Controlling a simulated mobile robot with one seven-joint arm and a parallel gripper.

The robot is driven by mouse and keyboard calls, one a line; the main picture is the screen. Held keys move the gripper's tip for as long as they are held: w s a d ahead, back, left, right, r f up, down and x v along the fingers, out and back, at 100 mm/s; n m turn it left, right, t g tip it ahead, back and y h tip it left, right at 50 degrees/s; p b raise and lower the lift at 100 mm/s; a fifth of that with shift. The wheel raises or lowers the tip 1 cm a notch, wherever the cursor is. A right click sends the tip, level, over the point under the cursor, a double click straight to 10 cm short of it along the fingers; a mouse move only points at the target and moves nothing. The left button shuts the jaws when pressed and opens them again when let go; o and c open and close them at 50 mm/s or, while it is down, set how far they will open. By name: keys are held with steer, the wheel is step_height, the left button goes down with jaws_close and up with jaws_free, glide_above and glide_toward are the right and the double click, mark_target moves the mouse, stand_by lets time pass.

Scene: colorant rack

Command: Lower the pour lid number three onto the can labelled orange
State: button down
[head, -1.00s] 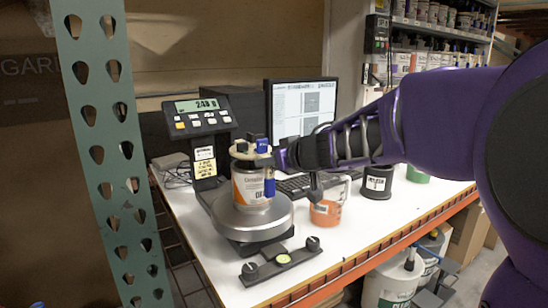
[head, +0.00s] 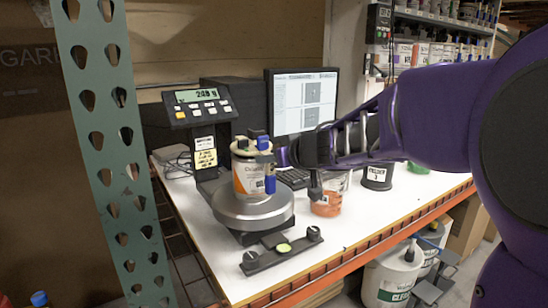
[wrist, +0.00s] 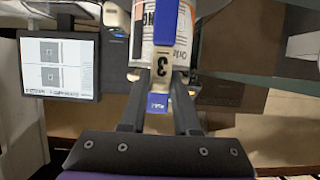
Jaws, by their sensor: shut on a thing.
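The can labelled orange (head: 247,182), white and orange, stands upright on the round scale pan (head: 277,216). It also shows at the top of the wrist view (wrist: 150,48). The pale pour lid (head: 240,150), with dark and blue parts on top, is right over the can's mouth. I cannot tell whether it is fully seated. In the wrist view its tab marked 3 (wrist: 161,66) and a blue piece (wrist: 157,102) lie between my fingers. My gripper (head: 277,157) is shut on the lid from the right; its fingers also show in the wrist view (wrist: 158,88).
The scale display (head: 196,97) stands behind the pan and a monitor (head: 302,100) behind my gripper. An orange container (head: 325,205) and a dark can (head: 377,178) stand to the right. A black bar (head: 282,250) lies in front. A green upright (head: 105,150) is at left.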

steer(key=shift+f, duration=0.55)
stand_by(0.8)
steer(key=c, duration=0.6)
jaws_free()
steer(key=shift+o, duration=0.2)
